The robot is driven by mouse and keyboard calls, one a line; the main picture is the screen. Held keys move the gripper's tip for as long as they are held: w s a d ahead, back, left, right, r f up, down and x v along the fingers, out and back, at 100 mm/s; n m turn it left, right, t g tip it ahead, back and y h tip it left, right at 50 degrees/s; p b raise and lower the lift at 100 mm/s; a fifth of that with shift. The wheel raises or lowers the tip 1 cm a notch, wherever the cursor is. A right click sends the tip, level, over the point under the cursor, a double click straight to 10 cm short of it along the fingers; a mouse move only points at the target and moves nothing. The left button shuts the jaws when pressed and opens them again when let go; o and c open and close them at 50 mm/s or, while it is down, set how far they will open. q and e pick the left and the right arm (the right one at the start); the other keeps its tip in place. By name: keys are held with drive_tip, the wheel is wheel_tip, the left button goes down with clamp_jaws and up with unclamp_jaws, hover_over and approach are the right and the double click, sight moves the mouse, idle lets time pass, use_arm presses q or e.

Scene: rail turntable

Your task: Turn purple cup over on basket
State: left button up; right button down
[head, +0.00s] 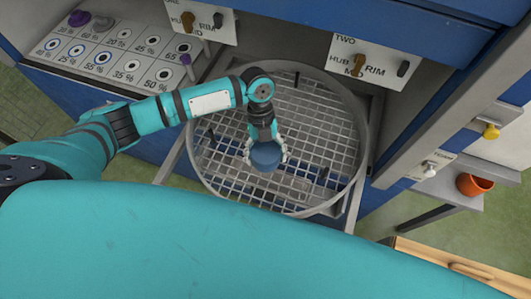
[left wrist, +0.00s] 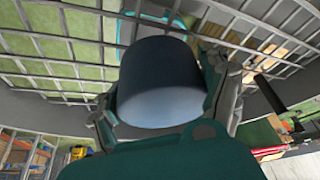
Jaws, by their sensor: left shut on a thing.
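My left gripper (head: 265,156) is shut on a dark blue cup (head: 266,157) over the round wire basket (head: 319,122), left of its middle. In the left wrist view, the cup (left wrist: 160,80) sits between both fingers and looks dark slate blue, with no opening showing. I cannot tell whether it touches the mesh. A purple round thing (head: 78,18) is on the panel at the upper left; I cannot tell whether it is a cup. My right gripper is not in view.
Short dark posts stand on the basket. Signs marked HUB and RIM (head: 373,60) hang behind the basket. An orange cup (head: 474,184) stands on a shelf at right.

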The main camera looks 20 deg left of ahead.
use_arm(q)
drive_tip(key=shift+s+f+b, duration=0.15)
drive_tip(key=shift+f+b, duration=0.3)
drive_tip(key=shift+f, duration=0.25)
drive_tip(key=o, duration=1.3)
drive_tip(key=shift+a, duration=0.1)
drive_tip(key=shift+o, duration=0.2)
drive_tip(key=v, duration=1.2)
